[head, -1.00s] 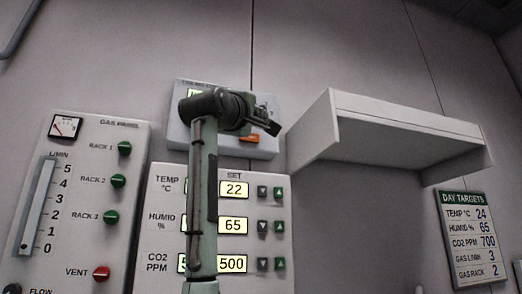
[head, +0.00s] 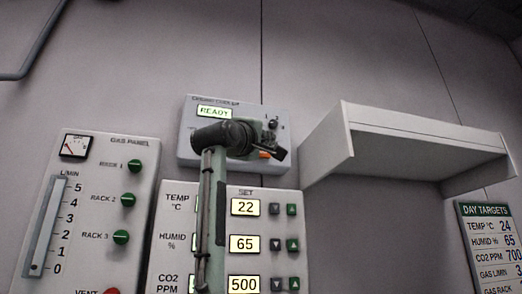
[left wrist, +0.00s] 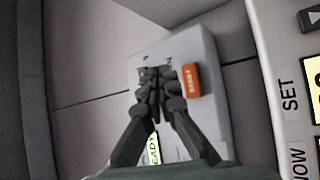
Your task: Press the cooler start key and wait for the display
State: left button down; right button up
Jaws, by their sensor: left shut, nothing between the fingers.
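The cooler box (head: 188,150) is a pale grey wall unit above the setpoint panel; its top label is blurred. Its lit display (head: 214,111) reads READY. An orange key (head: 265,155) sits low on its right part, partly hidden by my left gripper (head: 279,152). In the left wrist view, the orange key (left wrist: 190,80) is just right of the shut, empty left fingertips (left wrist: 160,74), in front of the box face (left wrist: 208,110). I cannot tell whether they touch the box. The display shows partly there (left wrist: 153,150). My right gripper is out of view.
The setpoint panel (head: 270,205) with lit readouts 22, 65 and 500 is below the cooler box. The gas panel (head: 110,160) is at left. An empty wall shelf (head: 420,125) juts out at right, above the DAY TARGETS board (head: 484,210).

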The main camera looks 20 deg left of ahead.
pick_arm(q)
jog(key=shift+w+a, duration=0.7)
jog(key=shift+w, duration=0.35)
jog(key=shift+w+a, duration=0.7)
jog(key=shift+w, duration=0.3)
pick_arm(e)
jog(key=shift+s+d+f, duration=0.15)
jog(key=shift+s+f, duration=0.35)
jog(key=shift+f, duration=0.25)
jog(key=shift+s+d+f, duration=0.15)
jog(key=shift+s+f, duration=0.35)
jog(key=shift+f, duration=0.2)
pick_arm(q)
jog(key=shift+w, duration=0.1)
jog(key=shift+w+a, duration=0.25)
jog(key=shift+w+a, duration=0.3)
jog(key=shift+w, duration=0.15)
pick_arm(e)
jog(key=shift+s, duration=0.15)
pick_arm(q)
jog(key=shift+s, duration=0.1)
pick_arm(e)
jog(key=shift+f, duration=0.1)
pick_arm(q)
jog(key=shift+s+d, duration=0.5)
jog(key=shift+s, duration=0.15)
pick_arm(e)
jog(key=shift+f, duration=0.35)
